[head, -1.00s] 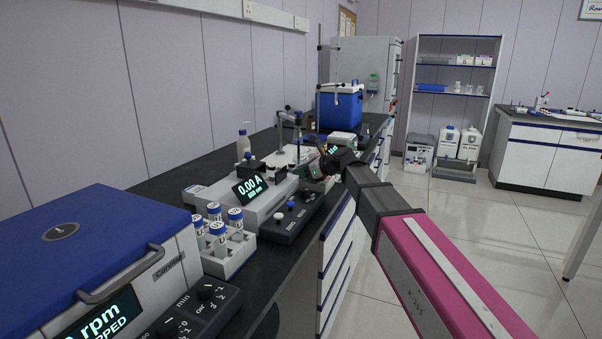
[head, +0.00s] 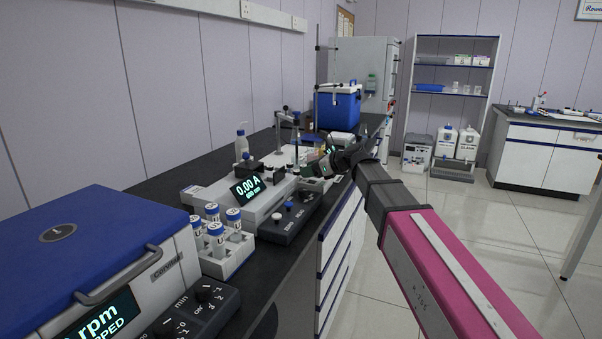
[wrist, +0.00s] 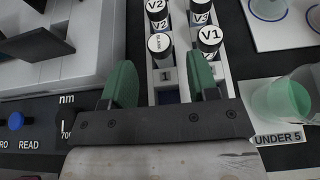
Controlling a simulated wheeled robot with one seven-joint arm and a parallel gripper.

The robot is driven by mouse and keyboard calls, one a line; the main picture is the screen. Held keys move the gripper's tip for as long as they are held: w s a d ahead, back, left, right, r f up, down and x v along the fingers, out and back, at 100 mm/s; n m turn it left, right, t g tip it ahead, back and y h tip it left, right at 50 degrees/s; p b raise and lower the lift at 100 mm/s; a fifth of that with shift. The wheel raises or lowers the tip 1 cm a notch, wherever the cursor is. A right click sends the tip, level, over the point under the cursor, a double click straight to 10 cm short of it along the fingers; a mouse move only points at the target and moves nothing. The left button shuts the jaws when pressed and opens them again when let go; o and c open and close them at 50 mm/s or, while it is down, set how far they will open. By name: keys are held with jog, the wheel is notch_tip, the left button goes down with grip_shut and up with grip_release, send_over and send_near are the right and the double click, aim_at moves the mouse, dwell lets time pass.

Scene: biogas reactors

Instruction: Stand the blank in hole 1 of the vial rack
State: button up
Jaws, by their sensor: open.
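In the wrist view my gripper (wrist: 160,85) is open, its two green fingers apart. The blank (wrist: 160,45), a vial with a pale lettered top, stands upright in the vial rack (wrist: 224,86), just behind the printed number 1. It lies beyond and between the fingertips, with no finger seen touching it. Vials marked V1 (wrist: 209,38), V2 (wrist: 157,12) and V3 (wrist: 200,10) stand around it in the rack. How deep the blank sits is hard to tell. In the head view my gripper (head: 316,168) is small, over the bench; the blank cannot be made out there.
A photometer (head: 240,199) reading 0.00 A stands left of my gripper. Nearer are a rack of blue-capped tubes (head: 222,262) and a blue-lidded centrifuge (head: 90,240). In the wrist view a greenish cup (wrist: 285,98) stands right of the rack by an "UNDER 5" label.

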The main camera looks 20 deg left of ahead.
jog(key=v, duration=0.7)
jog(key=shift+d+r, duration=0.2)
jog(key=shift+d, duration=0.05)
